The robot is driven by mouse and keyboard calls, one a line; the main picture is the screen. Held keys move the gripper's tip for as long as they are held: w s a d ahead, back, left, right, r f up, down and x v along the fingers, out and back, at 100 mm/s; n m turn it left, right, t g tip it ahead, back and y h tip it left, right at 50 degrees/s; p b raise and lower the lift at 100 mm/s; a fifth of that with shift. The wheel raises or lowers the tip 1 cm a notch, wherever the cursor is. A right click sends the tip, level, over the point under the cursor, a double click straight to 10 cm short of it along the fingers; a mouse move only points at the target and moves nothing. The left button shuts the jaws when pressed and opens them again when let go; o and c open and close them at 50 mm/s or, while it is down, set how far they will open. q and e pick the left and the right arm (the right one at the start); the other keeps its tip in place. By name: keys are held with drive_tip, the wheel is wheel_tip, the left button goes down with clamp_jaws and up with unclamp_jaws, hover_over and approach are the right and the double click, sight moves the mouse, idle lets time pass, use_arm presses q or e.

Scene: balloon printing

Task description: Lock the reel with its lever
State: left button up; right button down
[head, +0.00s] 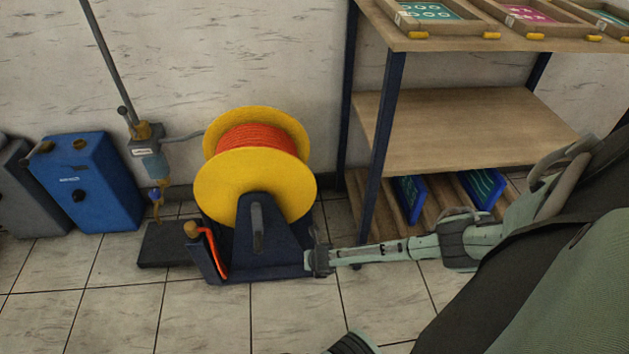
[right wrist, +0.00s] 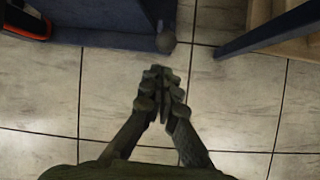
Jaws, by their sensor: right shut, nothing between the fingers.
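The reel (head: 225,190) has yellow flanges and is wound with orange hose (head: 255,139). It sits upright on a dark blue stand (head: 285,262) on the floor. A grey bar (head: 257,228), which looks like the lever, stands nearly upright on the stand's front support. My right gripper (head: 318,262) is beside the stand's right front corner, low down. In the right wrist view its fingers (right wrist: 158,82) are closed together and empty, apart from the stand's blue edge (right wrist: 110,38). My left gripper is not seen.
A shelf rack (head: 470,125) with dark blue posts stands right of the reel, with trays (head: 440,22) on top and blue panels (head: 409,198) low down. A blue canister (head: 95,180) and a pole (head: 108,55) are at left. The tiled floor in front is clear.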

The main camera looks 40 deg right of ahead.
use_arm(q)
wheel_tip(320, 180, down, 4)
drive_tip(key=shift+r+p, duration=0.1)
drive_tip(key=shift+p, duration=0.4)
use_arm(e)
wheel_tip(320, 180, up, 5)
drive_tip(key=shift+w+d+f, duration=0.1)
drive_tip(key=shift+w+d, duration=0.05)
